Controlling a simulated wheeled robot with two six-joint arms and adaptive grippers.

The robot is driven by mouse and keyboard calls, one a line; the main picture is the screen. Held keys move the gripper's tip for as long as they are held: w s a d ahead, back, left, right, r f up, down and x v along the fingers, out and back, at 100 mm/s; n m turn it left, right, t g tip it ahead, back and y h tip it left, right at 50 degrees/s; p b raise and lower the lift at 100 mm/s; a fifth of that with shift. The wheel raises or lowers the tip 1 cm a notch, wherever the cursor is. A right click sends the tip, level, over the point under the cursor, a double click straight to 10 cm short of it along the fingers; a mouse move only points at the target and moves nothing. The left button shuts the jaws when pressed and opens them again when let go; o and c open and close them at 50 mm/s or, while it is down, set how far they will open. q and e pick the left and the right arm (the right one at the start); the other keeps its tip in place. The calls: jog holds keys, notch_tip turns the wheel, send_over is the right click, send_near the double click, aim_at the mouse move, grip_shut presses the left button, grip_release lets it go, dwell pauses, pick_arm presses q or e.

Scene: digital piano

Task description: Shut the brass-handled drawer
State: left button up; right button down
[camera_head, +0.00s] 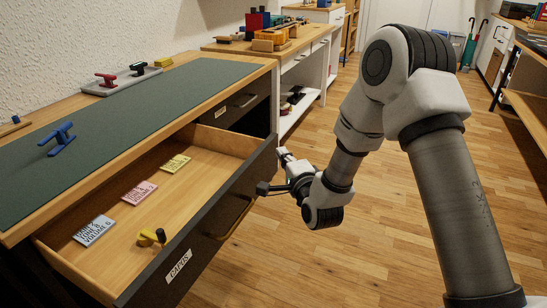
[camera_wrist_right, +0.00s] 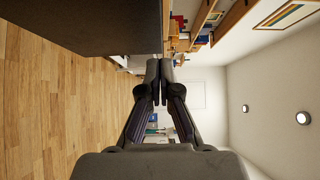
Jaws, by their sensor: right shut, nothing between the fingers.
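The drawer (camera_head: 200,236) stands pulled out from the desk. It has a dark front, a brass handle (camera_head: 238,216) and a white label. Inside lie a yellow card (camera_head: 175,163), a pink card (camera_head: 139,192), a pale blue card (camera_head: 94,231) and a small yellow-and-black object (camera_head: 152,237). My right gripper (camera_head: 264,188) is shut and empty, just outside the drawer front near its far end. I cannot tell whether it touches the front. Its closed fingers also show in the right wrist view (camera_wrist_right: 160,78), beside a dark panel. My left gripper is out of view.
Another dark drawer (camera_head: 240,105) sits under the far end. A workbench (camera_head: 290,48) stands beyond. The wooden floor at right is clear.

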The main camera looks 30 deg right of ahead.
jog(key=shift+w+a, duration=0.85)
jog(key=shift+w, duration=0.05)
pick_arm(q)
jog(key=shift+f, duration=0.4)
pick_arm(e)
jog(key=shift+w, duration=0.15)
jog(key=shift+a, duration=0.15)
